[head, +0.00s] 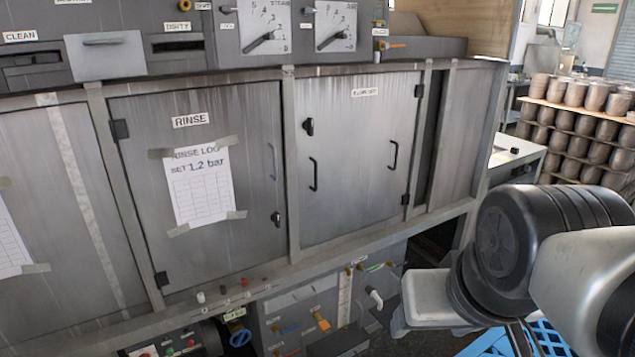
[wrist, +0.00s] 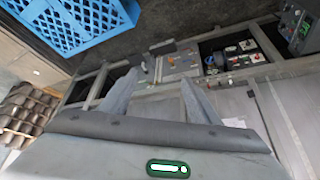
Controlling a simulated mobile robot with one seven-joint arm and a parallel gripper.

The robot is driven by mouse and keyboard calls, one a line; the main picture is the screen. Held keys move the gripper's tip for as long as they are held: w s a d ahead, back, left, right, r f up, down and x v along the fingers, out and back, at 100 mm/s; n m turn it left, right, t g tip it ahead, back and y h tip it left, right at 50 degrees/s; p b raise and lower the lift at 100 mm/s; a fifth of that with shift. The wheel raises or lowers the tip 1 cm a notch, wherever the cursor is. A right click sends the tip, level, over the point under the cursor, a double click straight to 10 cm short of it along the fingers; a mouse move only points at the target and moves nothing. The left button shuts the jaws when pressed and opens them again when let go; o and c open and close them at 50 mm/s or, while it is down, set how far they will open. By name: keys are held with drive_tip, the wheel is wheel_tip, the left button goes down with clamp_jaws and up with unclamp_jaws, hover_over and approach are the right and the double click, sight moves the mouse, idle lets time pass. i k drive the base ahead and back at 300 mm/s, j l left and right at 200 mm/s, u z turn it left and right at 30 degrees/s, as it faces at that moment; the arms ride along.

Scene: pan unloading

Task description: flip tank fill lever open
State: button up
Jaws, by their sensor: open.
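The lower service panel (head: 300,310) under the machine carries several small coloured levers, with labels too small to read. I cannot tell which one is the tank fill lever. In the wrist view, an orange lever (wrist: 171,62) shows on the panel beyond my fingers. My gripper (wrist: 158,78) is open with nothing between its fingers, apart from the panel. In the head view, its grey body is at the lower right, fingertips unclear.
Closed grey cabinet doors (head: 358,155) with handles stand above the panel. A blue valve wheel (head: 240,337) and a control box (head: 175,340) are to its left. A blue crate (wrist: 75,25) lies on the floor beside my gripper. Racks of brown pots (head: 580,125) stand at the right.

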sight(276, 333)
drive_tip(key=i+j, duration=0.3)
drive_tip(key=i, duration=0.15)
drive_tip(key=i+j, duration=0.25)
drive_tip(key=i, duration=0.2)
drive_tip(key=z, duration=0.05)
